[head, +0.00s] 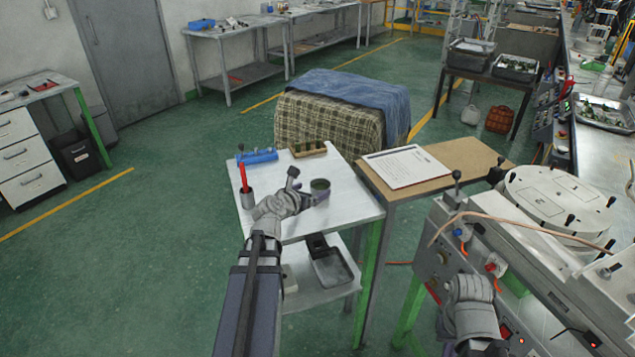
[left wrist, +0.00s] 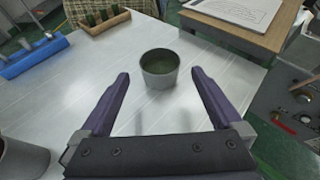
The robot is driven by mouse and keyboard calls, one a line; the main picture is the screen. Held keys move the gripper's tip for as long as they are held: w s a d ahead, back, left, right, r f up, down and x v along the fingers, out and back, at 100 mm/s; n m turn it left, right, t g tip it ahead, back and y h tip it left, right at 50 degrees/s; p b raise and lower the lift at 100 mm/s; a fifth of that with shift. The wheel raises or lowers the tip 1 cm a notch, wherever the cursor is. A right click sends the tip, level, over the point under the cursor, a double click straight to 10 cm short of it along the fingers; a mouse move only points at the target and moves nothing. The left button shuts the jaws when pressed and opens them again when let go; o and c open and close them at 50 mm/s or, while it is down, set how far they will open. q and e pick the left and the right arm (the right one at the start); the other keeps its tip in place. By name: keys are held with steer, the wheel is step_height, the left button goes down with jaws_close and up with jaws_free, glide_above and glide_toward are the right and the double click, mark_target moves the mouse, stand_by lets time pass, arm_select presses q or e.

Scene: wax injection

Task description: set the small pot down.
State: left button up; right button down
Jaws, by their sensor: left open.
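The small grey pot (head: 320,187) stands upright on the white metal table (head: 345,207), near its right side. My left gripper (head: 303,190) is beside it, open and empty. In the left wrist view the pot (left wrist: 159,76) stands on the tabletop just beyond the dark purple fingertips (left wrist: 160,88). It is roughly centred between them, with a gap on each side. The pot's inside looks dark green. My right gripper (head: 470,305) is low at the right, in front of the machine; its fingers cannot be made out.
A grey cup (head: 247,199) with a red-handled tool stands at the table's left. A blue block (head: 257,156) and a wooden rack (head: 308,149) are at the back. A paper (head: 405,166) lies on the brown table to the right. Bare tabletop surrounds the pot.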

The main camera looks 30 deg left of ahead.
arm_select(q)
steer(key=shift+v, duration=1.1)
steer(key=d+m, duration=0.1)
steer(key=d, duration=0.1)
steer(key=d+f+m+h, duration=0.1)
steer(key=d, duration=0.1)
steer(key=d+m+g+p, duration=0.1)
steer(key=d+m, duration=0.1)
steer(key=shift+w+f+h, duration=0.15)
steer(key=shift+w+h, duration=0.15)
steer(key=shift+w, duration=0.1)
steer(key=s+d+f+m+g+h+p, duration=0.1)
steer(key=s+d+f+m+g, duration=0.15)
steer(key=d+m, duration=0.6)
steer(key=s+d+f+m+g+h+p, duration=0.1)
steer(key=s+d+f+m+g+h, duration=0.2)
steer(key=d+m, duration=0.6)
steer(key=s+d+f+m+g+y+p, duration=0.1)
steer(key=s+d+f+m+g+y, duration=0.1)
steer(key=s+d+m+g+y, duration=0.4)
steer(key=s+d+m+g, duration=0.1)
steer(key=s+d+m, duration=0.4)
steer(key=m, duration=0.8)
steer(key=shift+s+d+f+m+p, duration=0.15)
steer(key=shift+s+d+m+p, duration=0.25)
steer(key=shift+s, duration=0.8)
